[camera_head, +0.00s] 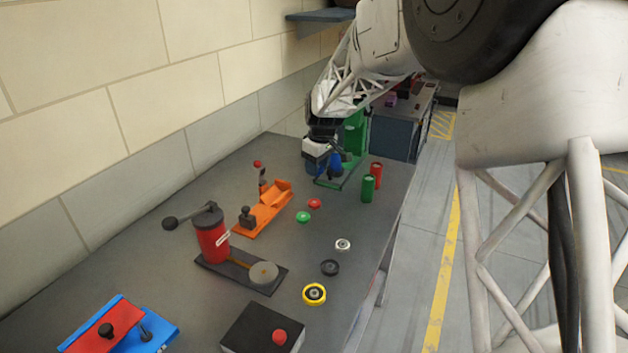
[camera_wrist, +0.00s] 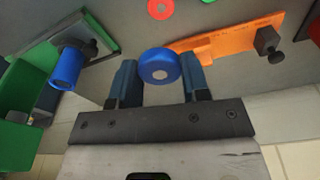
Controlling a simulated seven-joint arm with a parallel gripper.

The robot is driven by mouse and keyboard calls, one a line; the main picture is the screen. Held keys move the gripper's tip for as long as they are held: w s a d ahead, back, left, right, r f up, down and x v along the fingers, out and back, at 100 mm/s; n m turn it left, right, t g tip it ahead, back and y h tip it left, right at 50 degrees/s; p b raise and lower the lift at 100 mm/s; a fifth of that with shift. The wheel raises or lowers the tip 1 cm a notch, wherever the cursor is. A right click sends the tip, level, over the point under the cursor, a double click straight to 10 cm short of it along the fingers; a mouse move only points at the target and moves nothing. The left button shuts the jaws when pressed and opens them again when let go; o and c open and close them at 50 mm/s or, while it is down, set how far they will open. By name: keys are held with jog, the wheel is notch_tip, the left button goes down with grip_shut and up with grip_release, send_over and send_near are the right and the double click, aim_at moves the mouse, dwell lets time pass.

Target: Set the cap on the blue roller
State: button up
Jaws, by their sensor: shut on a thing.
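My gripper (camera_wrist: 160,75) is shut on a round blue cap (camera_wrist: 158,62) with a grey centre. The cap sits between the fingertips in the wrist view. The blue roller (camera_wrist: 67,68) is a cylinder on a dark plate of the green fixture, left of the cap in that view and apart from it. A dark pin or knob shows beside the roller. In the head view my gripper (camera_head: 323,160) is at the green fixture (camera_head: 353,142) near the bench's far end. The blue roller (camera_head: 336,160) is partly hidden there, and the cap cannot be made out.
An orange fixture (camera_head: 262,208) and a red press (camera_head: 211,236) stand left. The wall borders the bench's left side.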

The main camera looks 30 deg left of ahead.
notch_tip(320, 180, up, 3)
send_over(337, 153)
jog(key=shift+w+a, duration=0.1)
jog(key=shift+w, duration=0.05)
dwell(0.8)
jog(key=shift+f, duration=2.05)
jog(key=shift+f, duration=0.55)
dwell(0.6)
jog(key=o, duration=1)
jog(key=shift+d+r, duration=0.25)
jog(key=shift+r, duration=1.7)
jog(key=shift+d+r, duration=0.2)
jog(key=shift+r, duration=1.7)
